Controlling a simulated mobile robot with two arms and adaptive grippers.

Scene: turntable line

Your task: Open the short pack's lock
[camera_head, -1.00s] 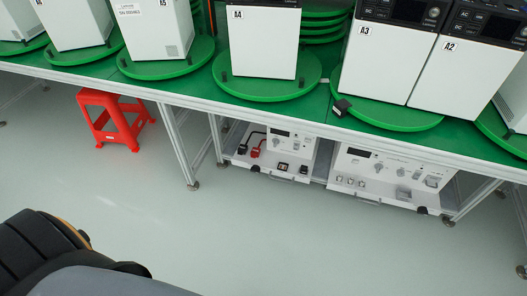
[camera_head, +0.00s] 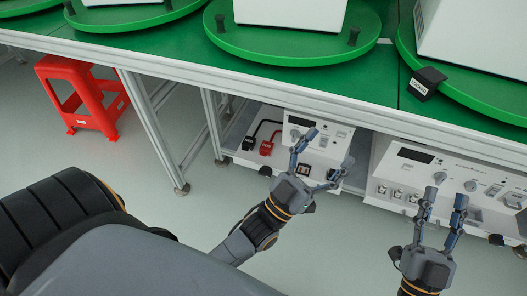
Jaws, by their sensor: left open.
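Two white packs with front panels sit on the low shelf under the table. The narrower left pack (camera_head: 273,160) has a dark display, a black plug (camera_head: 248,143) and a red plug (camera_head: 266,148). The wider right pack (camera_head: 385,170) has a display, knobs and a row of switches. I cannot make out which part is a lock. My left gripper (camera_head: 331,147) is open and empty in front of the narrower pack, hiding part of its panel. My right gripper (camera_head: 445,194) has parted, empty fingers in front of the wider pack. I cannot tell whether either touches.
The green table (camera_head: 180,50) overhangs the packs and carries green turntables (camera_head: 225,40) with white units. A small black box (camera_head: 427,82) sits at the right turntable's edge. A metal table leg (camera_head: 160,140) and a red stool (camera_head: 85,95) stand left. The floor in front is clear.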

